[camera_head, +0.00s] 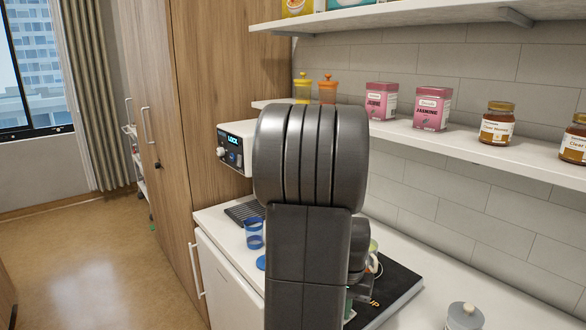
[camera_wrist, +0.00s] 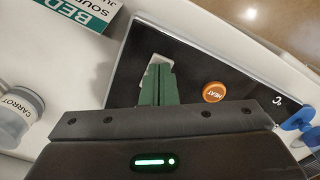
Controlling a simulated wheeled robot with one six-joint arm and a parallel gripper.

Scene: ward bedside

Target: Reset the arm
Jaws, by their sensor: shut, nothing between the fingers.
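My arm (camera_head: 310,180) is dark grey and stands upright in the middle of the head view, hiding part of the counter behind it. My gripper (camera_wrist: 160,68) shows in the wrist view with its green fingers together and nothing between them. The fingers are over a black panel (camera_wrist: 195,50) with an orange button marked HEAT (camera_wrist: 214,92). In the head view most of the gripper is hidden behind my arm. Whether the fingers touch the panel is not clear.
A jar marked CARROT (camera_wrist: 18,115) and a green-and-white box (camera_wrist: 85,14) are left of the panel. Blue items (camera_wrist: 300,120) are at its right. A white counter (camera_head: 415,310) runs under a shelf (camera_head: 470,148) of tins and jars. Open floor (camera_head: 95,265) lies left.

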